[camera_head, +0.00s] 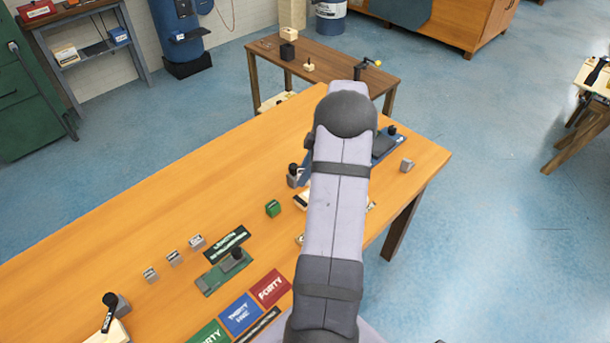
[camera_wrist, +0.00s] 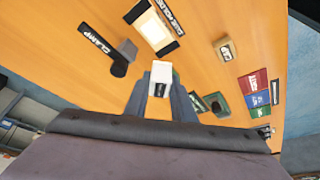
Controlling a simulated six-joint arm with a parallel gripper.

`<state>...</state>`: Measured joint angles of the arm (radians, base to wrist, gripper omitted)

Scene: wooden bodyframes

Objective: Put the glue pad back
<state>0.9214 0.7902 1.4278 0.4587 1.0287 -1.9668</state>
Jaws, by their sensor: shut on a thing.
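In the wrist view my gripper (camera_wrist: 160,88) is shut on a small pale block (camera_wrist: 161,70) with a dark mark on its near side. The block is held between the fingertips, over the wooden table; I cannot tell its height or whether it is the glue pad. A cream panel in a dark frame (camera_wrist: 155,32) with a black lettered label lies beyond it; the lettering is too small to read surely. In the head view my arm hides the gripper and the held block, and a cream-coloured thing (camera_head: 301,201) shows partly beside the arm.
A green block (camera_head: 272,208), several small grey blocks and red (camera_head: 271,287), blue and green cards lie on the table (camera_head: 130,230). Its left part is clear.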

